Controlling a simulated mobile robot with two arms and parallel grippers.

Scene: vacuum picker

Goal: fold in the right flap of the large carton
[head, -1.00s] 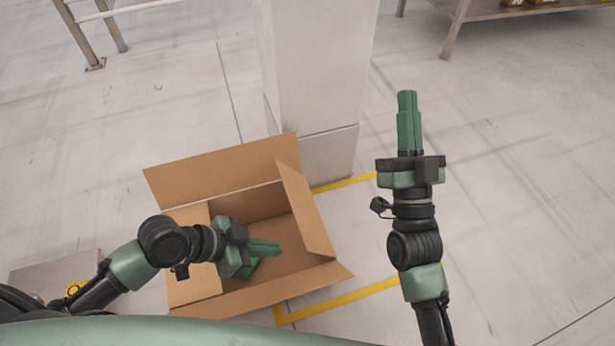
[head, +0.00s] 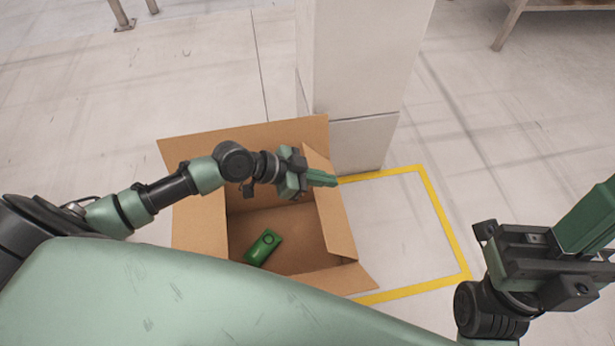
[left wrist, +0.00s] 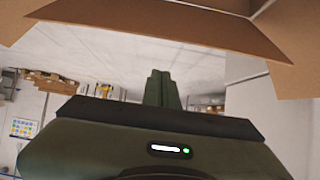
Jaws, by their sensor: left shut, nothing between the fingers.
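The large carton (head: 200,240) stands open on the floor, with a green box (head: 263,246) inside it. Its right flap (head: 338,225) stands up along the right side, tilted. My left gripper (head: 330,180) is shut and empty, and its fingertips lie over the upper part of this flap in the head view. I cannot tell whether they touch it. The left wrist view shows the shut fingers (left wrist: 162,88) below brown cardboard (left wrist: 150,38). My right gripper (head: 590,215) is at the right edge, its fingers together and tips partly cut off.
The back flap (head: 235,142) leans outward, and the front flap (head: 340,281) spreads toward me. A white pillar (head: 362,90) stands just behind the carton. Yellow floor tape (head: 440,220) outlines clear floor to the right. A table leg (head: 507,28) shows at the back right.

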